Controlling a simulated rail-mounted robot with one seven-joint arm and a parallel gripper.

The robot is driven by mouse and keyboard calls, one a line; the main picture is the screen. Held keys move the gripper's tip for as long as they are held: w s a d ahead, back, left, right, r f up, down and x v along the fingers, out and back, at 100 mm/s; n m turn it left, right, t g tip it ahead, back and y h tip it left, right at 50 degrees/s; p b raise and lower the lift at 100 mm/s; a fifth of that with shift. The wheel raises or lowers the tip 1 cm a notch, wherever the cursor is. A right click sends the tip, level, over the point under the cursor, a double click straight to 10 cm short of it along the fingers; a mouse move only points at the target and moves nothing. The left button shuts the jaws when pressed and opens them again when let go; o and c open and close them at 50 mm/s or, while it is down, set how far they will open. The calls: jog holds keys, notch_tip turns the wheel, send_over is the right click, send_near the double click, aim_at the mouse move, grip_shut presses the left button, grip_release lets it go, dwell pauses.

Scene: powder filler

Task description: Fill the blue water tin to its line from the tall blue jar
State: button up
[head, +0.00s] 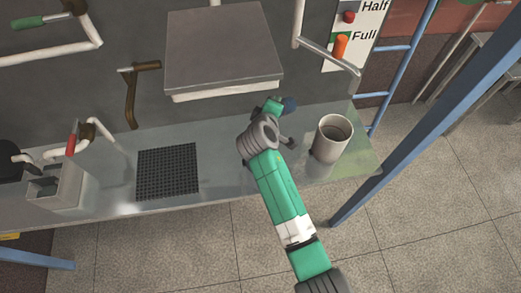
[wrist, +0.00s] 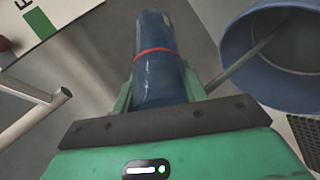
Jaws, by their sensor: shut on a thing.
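My gripper (head: 281,109) is shut on a dark blue cylinder (wrist: 155,60) with a red band, which looks like the tall blue jar. The jar's mouth and contents cannot be made out. A wide open blue vessel (wrist: 232,50) stands at the upper right of the wrist view, apart from the jar, with a thin rod across its mouth. A grey open pot (head: 330,147) stands on the bench right of my gripper. I cannot tell whether these are the same vessel, or which is the tin.
A black mesh grid (head: 167,171) lies on the grey bench (head: 115,180). A grey box (head: 222,48) overhangs the bench behind my gripper. A white pipe (head: 328,57) and a Half/Full sign (head: 367,28) are at the upper right. A handled grey box (head: 62,187) is at left.

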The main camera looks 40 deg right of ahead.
jog(key=shift+r+n+t+h+b, duration=0.3)
jog(key=shift+h+b, duration=0.6)
jog(key=shift+b, duration=0.5)
dwell(2.5)
jog(key=shift+r, duration=0.1)
jog(key=shift+b, duration=0.4)
dwell(0.7)
jog(key=shift+a+r+h+b, duration=0.1)
jog(key=shift+r+h+b, duration=0.05)
jog(key=shift+h+b, duration=0.4)
dwell(0.9)
jog(key=shift+b, duration=0.45)
dwell(0.5)
jog(key=shift+r+n, duration=0.1)
jog(key=shift+n, duration=0.2)
